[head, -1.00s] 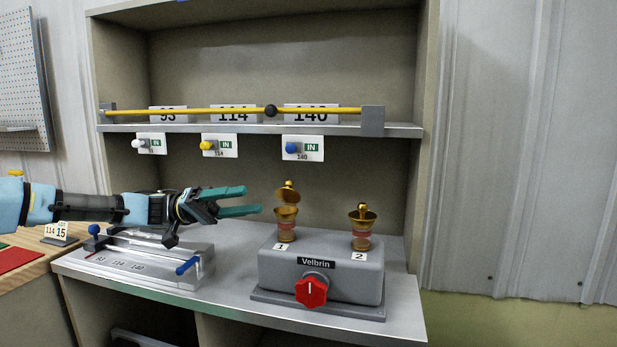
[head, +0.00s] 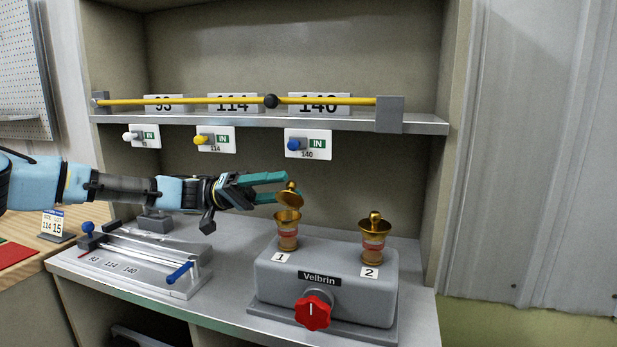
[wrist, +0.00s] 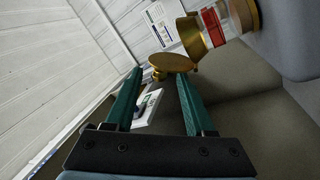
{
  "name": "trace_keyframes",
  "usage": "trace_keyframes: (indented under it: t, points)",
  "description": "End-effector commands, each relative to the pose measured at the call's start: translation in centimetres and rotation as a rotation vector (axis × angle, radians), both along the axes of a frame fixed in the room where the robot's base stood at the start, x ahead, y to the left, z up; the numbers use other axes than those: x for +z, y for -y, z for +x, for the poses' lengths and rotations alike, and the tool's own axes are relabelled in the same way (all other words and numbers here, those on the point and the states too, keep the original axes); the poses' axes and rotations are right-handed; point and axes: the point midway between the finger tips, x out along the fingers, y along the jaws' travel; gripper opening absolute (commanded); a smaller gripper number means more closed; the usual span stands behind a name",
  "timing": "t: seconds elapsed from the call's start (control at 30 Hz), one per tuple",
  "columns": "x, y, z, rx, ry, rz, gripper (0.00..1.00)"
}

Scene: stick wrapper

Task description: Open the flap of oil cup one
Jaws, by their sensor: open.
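Oil cup one (head: 288,232) is a brass cup with a red band, standing behind the "1" label on the left of the grey Velbrin block (head: 325,285). Contact cannot be told.
Oil cup two (head: 375,243) stands to the right, its lid down. A red knob (head: 313,310) is on the block's front. A metal slide gauge with a blue handle (head: 179,272) lies below my arm. A shelf with a yellow rod (head: 330,101) runs above.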

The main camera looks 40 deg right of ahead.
Motion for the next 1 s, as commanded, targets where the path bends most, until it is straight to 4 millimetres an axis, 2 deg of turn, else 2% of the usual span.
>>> trace_keyframes:
  t: [0.1,0.3,0.47,0.73,1.0]
  points:
    - [0.9,1.0,-2.0,-0.003,-0.001,0.001,0.54]
    - [1.4,2.1,-4.3,-0.001,-0.001,-0.001,0.54]
    - [1.4,2.5,-5.0,0.001,-0.001,0.000,0.54]
    - [1.4,2.5,-5.0,0.002,0.000,-0.001,0.54]
    - [1.4,2.5,-5.0,0.002,0.000,-0.001,0.24]
